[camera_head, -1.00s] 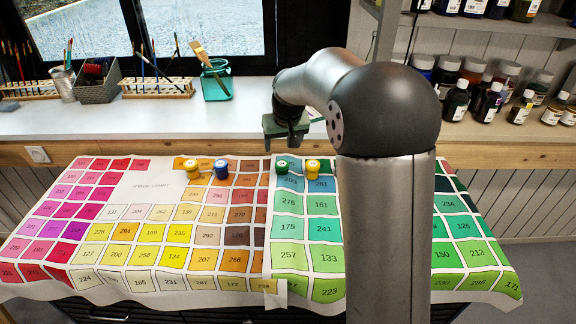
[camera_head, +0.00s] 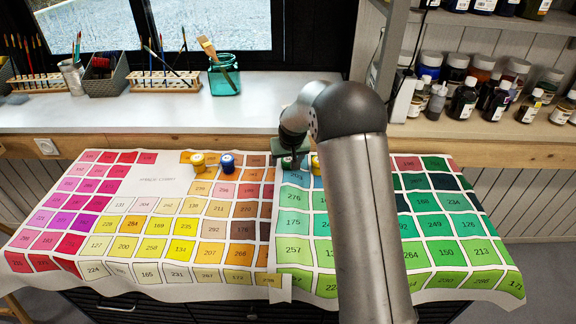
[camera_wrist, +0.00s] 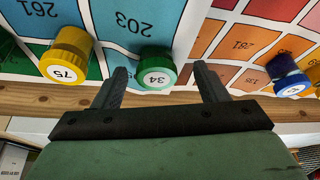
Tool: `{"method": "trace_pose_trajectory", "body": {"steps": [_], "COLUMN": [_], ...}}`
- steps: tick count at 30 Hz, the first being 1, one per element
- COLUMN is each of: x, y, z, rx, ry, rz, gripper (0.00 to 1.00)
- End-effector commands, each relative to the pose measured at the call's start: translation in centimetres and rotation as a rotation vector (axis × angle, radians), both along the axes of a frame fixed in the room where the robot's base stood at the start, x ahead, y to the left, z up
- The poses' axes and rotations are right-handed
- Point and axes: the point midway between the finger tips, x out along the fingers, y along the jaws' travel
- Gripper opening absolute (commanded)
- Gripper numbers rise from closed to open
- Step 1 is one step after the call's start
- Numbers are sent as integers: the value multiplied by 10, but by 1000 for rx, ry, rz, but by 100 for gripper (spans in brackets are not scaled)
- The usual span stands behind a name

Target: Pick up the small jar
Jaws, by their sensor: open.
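Several small jars stand near the back edge of the colour chart. A green jar marked 34 (camera_wrist: 156,68) appears between my gripper's finger ends in the wrist view, with no clear contact. In the head view the green jar (camera_head: 288,163) is partly hidden beneath my gripper (camera_head: 286,152). My gripper is open and empty, also in the wrist view (camera_wrist: 162,72). A yellow jar marked 75 (camera_wrist: 68,55) is left of the green one in the wrist view. A blue jar (camera_wrist: 290,80) is at the right there. In the head view, another yellow jar (camera_head: 198,162) stands beside the blue jar (camera_head: 228,163).
The colour chart (camera_head: 150,186) drapes over the table. Behind it is a wooden-edged counter (camera_head: 180,115) with a teal glass jar (camera_head: 224,80) and brush racks. Shelves with paint bottles (camera_head: 462,98) stand at the right. The chart's middle is clear of objects.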

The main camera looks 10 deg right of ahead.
Motion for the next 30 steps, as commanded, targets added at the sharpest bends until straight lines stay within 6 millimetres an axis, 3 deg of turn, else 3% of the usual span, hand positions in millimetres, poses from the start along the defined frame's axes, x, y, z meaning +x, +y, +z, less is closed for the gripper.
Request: {"method": "trace_pose_trajectory", "body": {"steps": [7, 15, 16, 21, 30], "x": [11, 13, 13, 13, 13], "y": [-4, -4, -4, -4, -4], "z": [-32, -36, -36, -36, -35], "rx": [0, 0, 0, 0, 0], "ry": [2, 0, 0, 0, -1], "rz": [0, 0, 0, 0, 0], "gripper": [67, 67, 64, 17, 17]}}
